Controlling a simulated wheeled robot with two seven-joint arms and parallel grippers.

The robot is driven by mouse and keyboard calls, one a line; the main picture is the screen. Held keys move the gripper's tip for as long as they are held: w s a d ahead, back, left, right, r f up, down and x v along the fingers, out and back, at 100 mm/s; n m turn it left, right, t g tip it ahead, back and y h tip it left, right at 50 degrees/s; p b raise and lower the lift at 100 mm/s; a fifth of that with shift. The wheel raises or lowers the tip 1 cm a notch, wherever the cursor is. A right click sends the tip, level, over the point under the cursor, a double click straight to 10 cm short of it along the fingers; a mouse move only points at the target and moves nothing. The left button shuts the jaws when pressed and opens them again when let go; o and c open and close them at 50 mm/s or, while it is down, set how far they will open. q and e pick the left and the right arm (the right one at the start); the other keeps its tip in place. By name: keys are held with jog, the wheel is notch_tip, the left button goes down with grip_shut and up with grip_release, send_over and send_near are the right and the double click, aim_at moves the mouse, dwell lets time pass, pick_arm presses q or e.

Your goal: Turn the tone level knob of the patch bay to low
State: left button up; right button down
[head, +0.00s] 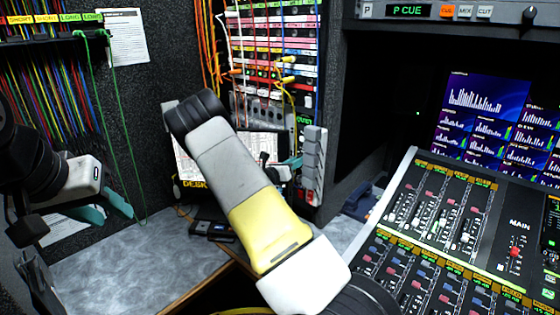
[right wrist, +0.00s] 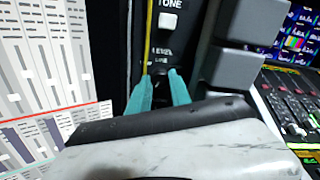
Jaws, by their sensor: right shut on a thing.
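The patch bay (head: 272,45) stands at the back, with rows of labelled jacks and coloured cables. In the right wrist view its black panel shows the word TONE above a white button (right wrist: 167,20), with LEVEL and LINE lettering below. My right gripper (right wrist: 159,82) is shut on the tone level knob under this lettering; the knob is mostly hidden between the teal fingers, and its setting cannot be read. In the head view the right gripper (head: 286,166) is at the lower patch bay, partly hidden by my arm. My left gripper (head: 104,208) is open and empty over the left counter.
A mixing console (head: 455,235) with faders fills the right side, below a monitor (head: 500,120). Patch cords (head: 50,100) hang on the left wall. A screen or sheet (right wrist: 45,65) stands close left of the right gripper. The grey counter (head: 140,265) is mostly clear.

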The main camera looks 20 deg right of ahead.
jog(key=n, duration=0.4)
jog(key=shift+n, duration=0.4)
dwell(0.4)
jog(key=c, duration=1.2)
grip_release()
jog(key=shift+a, duration=0.1)
jog(key=v, duration=0.7)
jog(key=shift+s+a, duration=0.25)
jog(key=shift+a, duration=0.05)
